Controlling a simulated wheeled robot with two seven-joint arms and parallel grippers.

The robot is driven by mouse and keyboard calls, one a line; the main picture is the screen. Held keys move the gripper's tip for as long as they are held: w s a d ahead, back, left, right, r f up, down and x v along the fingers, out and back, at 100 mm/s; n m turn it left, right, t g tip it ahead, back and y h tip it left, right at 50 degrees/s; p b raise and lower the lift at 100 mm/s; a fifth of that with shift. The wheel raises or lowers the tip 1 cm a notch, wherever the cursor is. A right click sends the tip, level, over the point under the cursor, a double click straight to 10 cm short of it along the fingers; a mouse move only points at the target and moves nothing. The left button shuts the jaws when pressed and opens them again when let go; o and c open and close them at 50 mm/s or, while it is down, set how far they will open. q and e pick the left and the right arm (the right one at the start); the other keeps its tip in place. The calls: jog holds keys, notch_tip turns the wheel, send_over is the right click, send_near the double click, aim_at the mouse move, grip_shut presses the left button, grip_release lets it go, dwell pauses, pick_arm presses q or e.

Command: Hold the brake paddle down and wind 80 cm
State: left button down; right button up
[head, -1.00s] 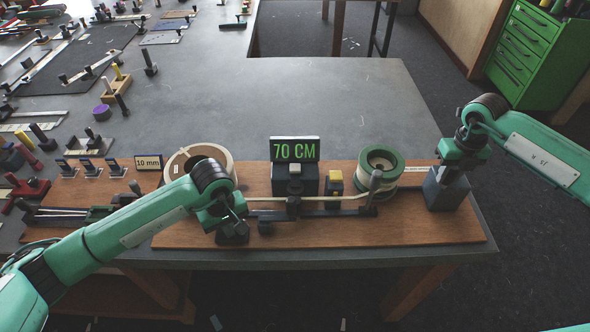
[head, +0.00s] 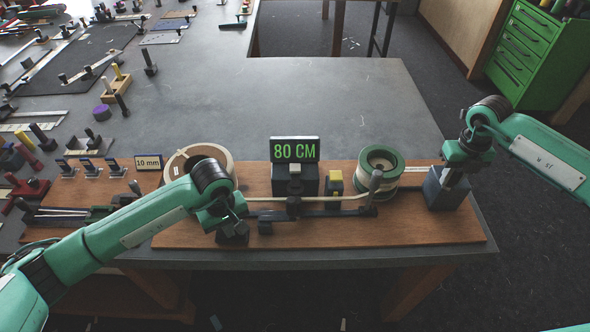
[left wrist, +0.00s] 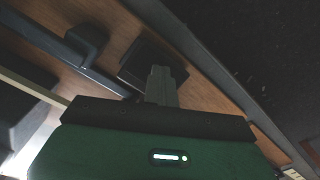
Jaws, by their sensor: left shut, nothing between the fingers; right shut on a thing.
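The display (head: 295,150) on the wooden board reads 80 CM in green. My left gripper (head: 236,226) is shut and empty, with its fingertips down at the dark brake paddle (head: 232,241) near the board's front edge. In the left wrist view the closed fingers (left wrist: 161,86) meet the black paddle pad (left wrist: 148,62); how far it is pressed I cannot tell. My right gripper (head: 450,178) is shut at the top of a grey-blue box (head: 445,194) on the board's right end. What it grips is mostly hidden, apparently a small winding handle.
A large cream roll (head: 181,163) stands behind my left wrist. A pale strip (head: 335,198) runs to the green-rimmed reel (head: 380,153) past a dark post and a yellow-topped block (head: 335,177). Tools and blocks crowd the left; the table behind is clear.

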jog(key=shift+s+d, duration=0.2)
jog(key=shift+d, duration=0.1)
jog(key=o, duration=0.9)
notch_tip(320, 180, up, 12)
jog(key=shift+s+r, duration=0.1)
jog(key=shift+s, duration=0.05)
